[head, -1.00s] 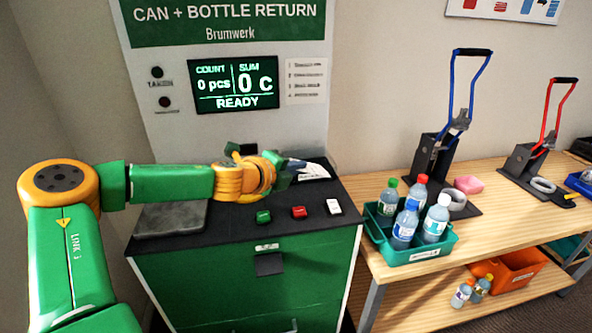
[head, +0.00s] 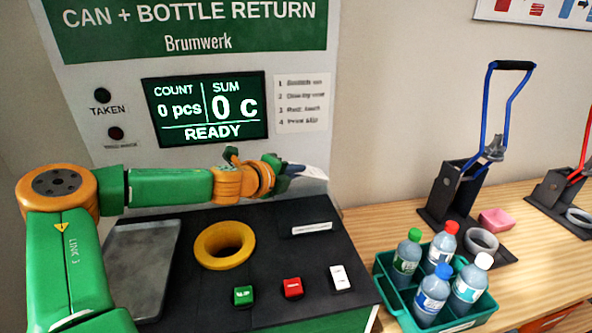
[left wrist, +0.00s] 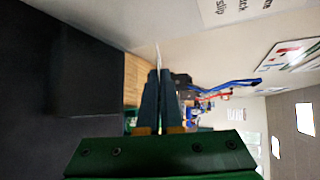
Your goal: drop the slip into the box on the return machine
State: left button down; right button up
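The slip (head: 310,172) is a small white sheet at the tip of my left gripper (head: 288,170). In the left wrist view the slip (left wrist: 158,56) shows nearly edge-on between the two closed fingertips (left wrist: 160,74). The return machine (head: 200,290) has a dark top. A low black box (head: 300,212) with a white label stands at the right of that top. In the head view the gripper and slip appear above and behind the box; their exact height over it is unclear. The box's opening cannot be made out. My right gripper is in neither view.
A yellow ring (head: 224,246) surrounds a round opening in the machine top, left of the box. Green (head: 243,295), red (head: 292,288) and white (head: 340,277) buttons line the front. A teal crate (head: 398,300) with several bottles and a blue-handled press (head: 470,170) stand on the right table.

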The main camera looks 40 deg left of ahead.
pick_arm(q)
jog(key=f+b, duration=0.2)
jog(key=f, duration=0.1)
jog(key=f+b, duration=0.2)
jog(key=w+f+b, duration=0.1)
jog(key=f+b, duration=0.1)
jog(key=f, duration=0.1)
jog(key=shift+a+f+b, duration=0.3)
jog(key=shift+a+b, duration=0.1)
jog(key=shift+s+d+f+b, duration=0.15)
jog(key=shift+s+f+b, duration=0.15)
jog(key=shift+b, duration=0.2)
jog(key=shift+w, duration=0.15)
jog(key=c, duration=1.2)
grip_release()
jog(key=shift+o, duration=1)
jog(key=shift+r, duration=0.1)
